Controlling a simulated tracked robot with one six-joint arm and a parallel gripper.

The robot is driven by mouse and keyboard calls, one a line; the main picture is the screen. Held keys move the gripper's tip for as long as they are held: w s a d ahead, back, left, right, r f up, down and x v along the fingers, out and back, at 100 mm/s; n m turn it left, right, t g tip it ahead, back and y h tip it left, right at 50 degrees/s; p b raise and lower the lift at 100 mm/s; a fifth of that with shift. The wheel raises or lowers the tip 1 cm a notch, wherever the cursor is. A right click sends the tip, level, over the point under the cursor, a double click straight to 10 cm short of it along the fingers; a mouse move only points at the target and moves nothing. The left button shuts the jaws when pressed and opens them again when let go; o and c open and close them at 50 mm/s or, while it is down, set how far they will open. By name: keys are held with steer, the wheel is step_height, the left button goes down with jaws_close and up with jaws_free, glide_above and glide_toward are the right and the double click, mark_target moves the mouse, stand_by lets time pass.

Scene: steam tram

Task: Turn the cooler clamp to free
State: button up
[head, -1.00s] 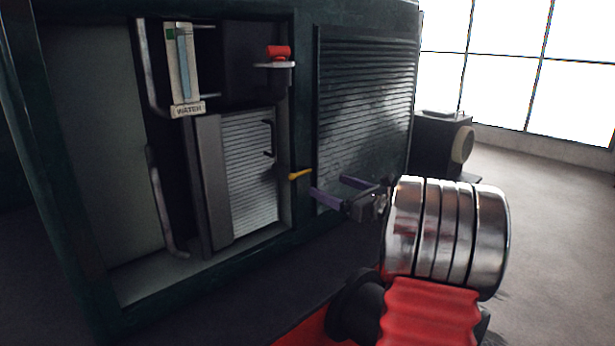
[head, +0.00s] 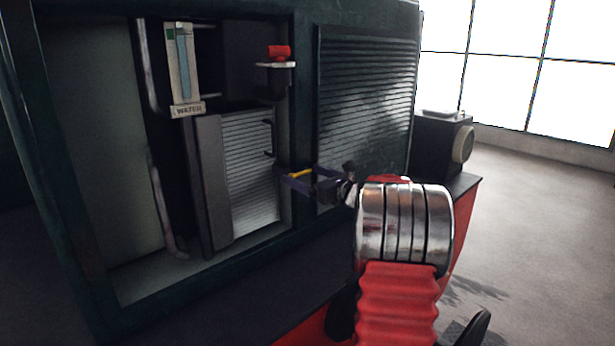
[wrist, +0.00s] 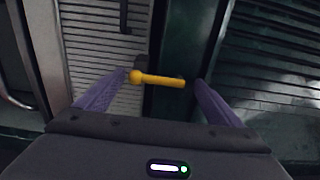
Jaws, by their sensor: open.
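The cooler clamp shows as a yellow lever (head: 301,174) with a rounded end, at the right edge of the open bay. In the wrist view the yellow lever (wrist: 158,79) lies nearly level, its ball end at the left. My gripper (head: 288,178) is open, with purple fingers pointing at the bay. In the wrist view one finger of my gripper (wrist: 160,86) is on each side of the lever. The ball end is close to the left fingertip; I cannot tell whether they touch. The ribbed cooler panel (head: 250,170) stands left of the lever.
A water gauge (head: 184,65) with a "WATER" label and a red-topped fitting (head: 278,54) sit above the cooler. A green frame post (head: 303,110) and a louvred panel (head: 363,100) stand to the right. A dark box (head: 440,145) is behind. Grey floor lies open at right.

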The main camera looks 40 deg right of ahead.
steer(key=shift+c, duration=0.2)
steer(key=shift+s+d, duration=0.1)
steer(key=shift+d, duration=0.05)
steer(key=c, duration=1.3)
steer(key=shift+d, duration=0.2)
steer(key=shift+c, duration=0.2)
steer(key=shift+a, duration=0.2)
steer(key=shift+c, duration=0.2)
